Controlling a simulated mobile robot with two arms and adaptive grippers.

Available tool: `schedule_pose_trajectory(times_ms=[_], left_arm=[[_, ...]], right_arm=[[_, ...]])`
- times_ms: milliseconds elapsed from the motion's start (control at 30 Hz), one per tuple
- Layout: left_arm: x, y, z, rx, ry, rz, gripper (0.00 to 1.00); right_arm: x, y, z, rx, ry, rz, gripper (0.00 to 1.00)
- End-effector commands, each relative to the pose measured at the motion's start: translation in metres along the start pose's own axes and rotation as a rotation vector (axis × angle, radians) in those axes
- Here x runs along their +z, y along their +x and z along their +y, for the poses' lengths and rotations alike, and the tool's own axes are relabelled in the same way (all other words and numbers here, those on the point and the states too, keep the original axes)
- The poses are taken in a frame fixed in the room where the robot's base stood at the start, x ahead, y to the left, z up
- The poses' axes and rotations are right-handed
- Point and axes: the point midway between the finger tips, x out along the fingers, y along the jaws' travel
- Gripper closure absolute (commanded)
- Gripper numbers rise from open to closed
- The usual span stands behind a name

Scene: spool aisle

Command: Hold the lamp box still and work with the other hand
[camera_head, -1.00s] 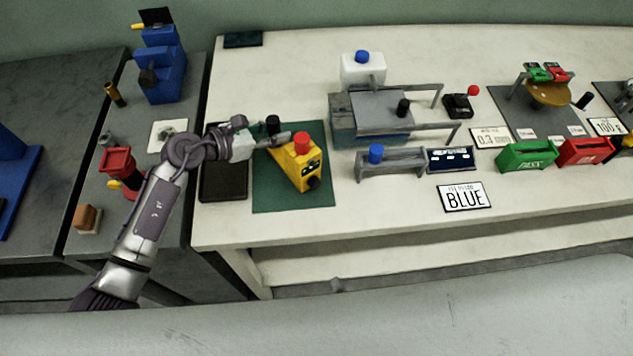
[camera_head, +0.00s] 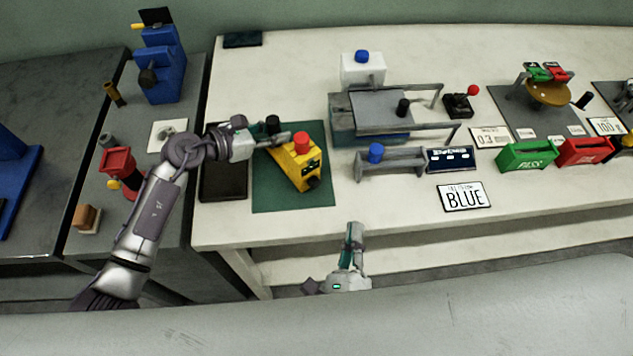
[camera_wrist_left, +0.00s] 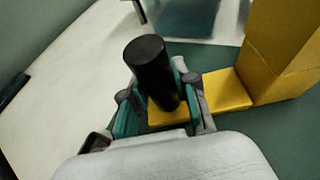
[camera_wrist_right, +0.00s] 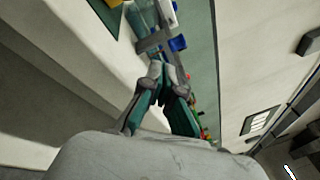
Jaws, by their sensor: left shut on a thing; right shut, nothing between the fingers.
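The lamp box (camera_head: 300,170) is yellow, with a red cap on top and a dark knob at its front. It stands on a green mat (camera_head: 262,197) on the white bench. My left gripper (camera_head: 274,136) is shut on the black post (camera_head: 272,124) at the box's back left; in the left wrist view this post (camera_wrist_left: 150,62) rises from a yellow foot (camera_wrist_left: 228,92) joined to the box. My right gripper (camera_head: 355,232) is shut and empty, at the bench's front edge, apart from the box. In the right wrist view its fingers (camera_wrist_right: 165,75) are together.
Right of the mat are a grey press-like fixture (camera_head: 375,110), a stand with a blue knob (camera_head: 376,153) and a BLUE sign (camera_head: 464,196). Green (camera_head: 527,156) and red bins (camera_head: 585,151) stand further right. The bench front between mat and sign is clear.

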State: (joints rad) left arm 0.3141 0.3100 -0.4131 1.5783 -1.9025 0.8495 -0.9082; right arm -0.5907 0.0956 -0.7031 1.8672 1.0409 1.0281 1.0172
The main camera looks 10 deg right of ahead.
Motion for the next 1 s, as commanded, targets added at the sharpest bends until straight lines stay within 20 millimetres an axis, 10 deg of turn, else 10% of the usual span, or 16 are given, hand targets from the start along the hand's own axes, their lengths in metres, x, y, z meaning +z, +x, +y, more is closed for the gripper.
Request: schedule_pose_trajectory(times_ms=[1000], left_arm=[[0.000, 0.000, 0.000, 0.001, 0.000, -0.001, 1.00]], right_arm=[[0.044, 0.061, 0.045, 0.000, -0.003, -0.001, 1.00]])
